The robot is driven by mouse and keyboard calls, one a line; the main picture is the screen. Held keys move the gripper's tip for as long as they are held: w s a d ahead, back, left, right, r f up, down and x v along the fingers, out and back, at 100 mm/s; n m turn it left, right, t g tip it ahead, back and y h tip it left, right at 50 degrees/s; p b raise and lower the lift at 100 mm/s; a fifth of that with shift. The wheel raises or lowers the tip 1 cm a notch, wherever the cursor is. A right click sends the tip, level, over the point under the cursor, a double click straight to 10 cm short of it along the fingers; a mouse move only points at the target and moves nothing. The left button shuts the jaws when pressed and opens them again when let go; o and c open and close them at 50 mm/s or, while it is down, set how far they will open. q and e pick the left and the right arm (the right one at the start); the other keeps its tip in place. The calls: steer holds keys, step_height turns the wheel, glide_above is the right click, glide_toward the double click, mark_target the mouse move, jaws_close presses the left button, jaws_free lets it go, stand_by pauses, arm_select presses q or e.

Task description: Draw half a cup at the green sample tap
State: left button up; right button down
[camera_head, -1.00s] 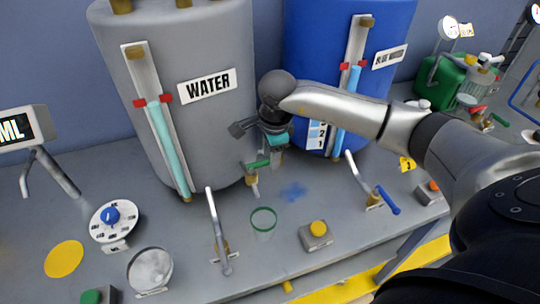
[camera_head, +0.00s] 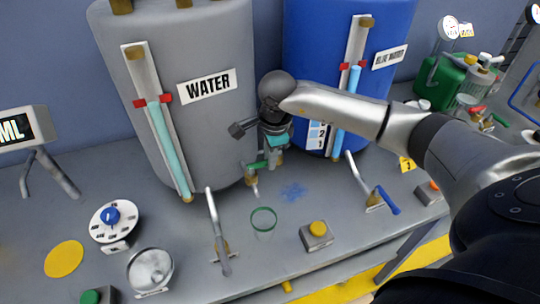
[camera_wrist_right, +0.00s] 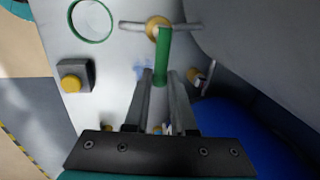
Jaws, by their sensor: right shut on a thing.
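The green tap handle (camera_head: 257,165) sits on a brass tap low on the front of the grey WATER tank (camera_head: 212,125). My right gripper (camera_head: 270,152) is at the tap and shut on the green handle. In the right wrist view the handle (camera_wrist_right: 163,52) reaches down between the tips of the two fingers (camera_wrist_right: 160,78), below the brass tap body (camera_wrist_right: 158,29). A green ring (camera_head: 263,219) is on the bench in front of the tap; whether it is a marking or a rim I cannot tell. I see no cup clearly under the tap. My left gripper is out of view.
A blue tank (camera_head: 400,20) stands to the right. Two levers (camera_head: 218,232) (camera_head: 373,190) and a yellow button box (camera_head: 317,235) stand on the bench. A blue patch (camera_head: 292,191) marks the bench near the tap. A dial (camera_head: 113,222) and a round gauge (camera_head: 150,268) are at left.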

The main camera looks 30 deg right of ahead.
steer(key=shift+s+a+m, duration=0.2)
steer(key=shift+s+m, duration=0.3)
steer(key=shift+m, duration=0.7)
steer(key=c, duration=0.8)
jaws_free()
steer(key=shift+o, duration=0.2)
steer(key=shift+r, duration=0.15)
step_height(320, 180, up, 15)
steer(key=s+a, duration=0.1)
steer(key=s, duration=0.1)
steer(key=shift+s+a, duration=0.15)
steer(key=shift+s, duration=0.2)
